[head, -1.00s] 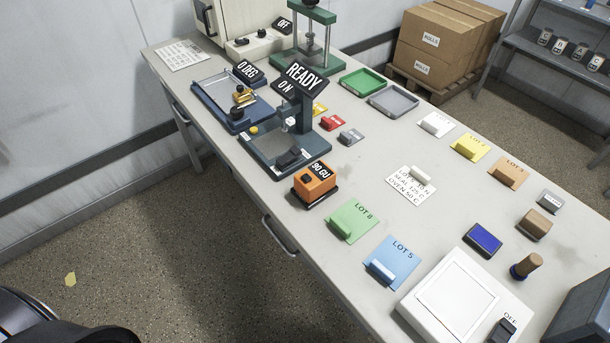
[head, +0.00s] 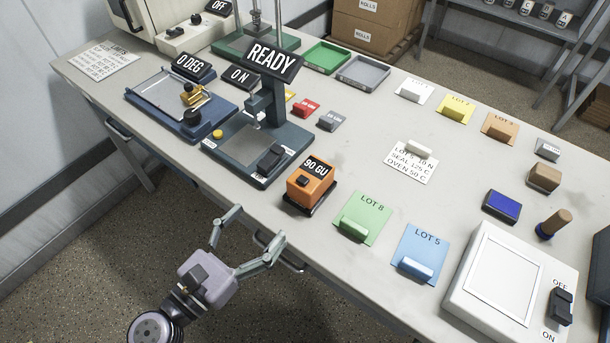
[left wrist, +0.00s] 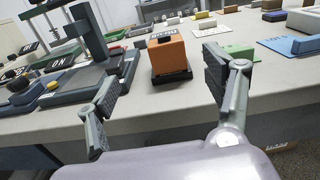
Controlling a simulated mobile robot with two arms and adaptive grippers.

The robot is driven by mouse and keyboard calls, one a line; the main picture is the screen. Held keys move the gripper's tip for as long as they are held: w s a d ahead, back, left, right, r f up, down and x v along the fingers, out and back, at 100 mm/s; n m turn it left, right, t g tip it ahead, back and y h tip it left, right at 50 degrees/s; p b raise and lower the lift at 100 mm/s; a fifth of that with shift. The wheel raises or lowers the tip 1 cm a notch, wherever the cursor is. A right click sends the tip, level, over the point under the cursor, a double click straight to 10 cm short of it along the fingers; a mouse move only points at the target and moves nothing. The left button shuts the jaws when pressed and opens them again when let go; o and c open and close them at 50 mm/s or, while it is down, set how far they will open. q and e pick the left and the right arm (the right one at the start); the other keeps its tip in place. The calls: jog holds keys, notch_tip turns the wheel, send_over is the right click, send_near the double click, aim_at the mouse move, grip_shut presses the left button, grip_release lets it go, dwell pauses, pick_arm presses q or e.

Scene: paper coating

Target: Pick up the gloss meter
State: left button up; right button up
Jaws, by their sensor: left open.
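The gloss meter is an orange box (head: 306,187) with a black base and a "90 GU" display on top. It stands near the front edge of the table, between the grey "READY" device and the green LOT 8 card. In the left wrist view the gloss meter (left wrist: 168,57) stands ahead, between the spread fingers and beyond them. My left gripper (head: 254,229) is open and empty, in front of the table edge, apart from the meter. Its two fingers also show in the left wrist view (left wrist: 165,100). My right gripper is not in view.
The "READY" device (head: 262,135) stands close left of the meter. The green LOT 8 card (head: 366,212) and blue LOT 5 card (head: 424,247) lie to its right. A white box with a switch (head: 509,285) is farther right. The table's middle is mostly clear.

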aim_at(297, 183)
pick_arm(q)
jog(key=p+x, duration=0.4)
jog(key=x, duration=0.6)
jog(key=shift+d+f+p+x, duration=0.1)
jog(key=shift+f+x, duration=0.05)
jog(key=shift+x, duration=0.85)
jog(key=shift+d+f+p+x, duration=0.1)
jog(key=shift+f+x, duration=0.05)
jog(key=shift+x, duration=0.9)
jog(key=shift+d+f+p+x, duration=0.1)
jog(key=shift+f+x, duration=0.1)
jog(key=shift+x, duration=0.8)
jog(key=shift+s, duration=0.15)
jog(key=shift+a, duration=0.1)
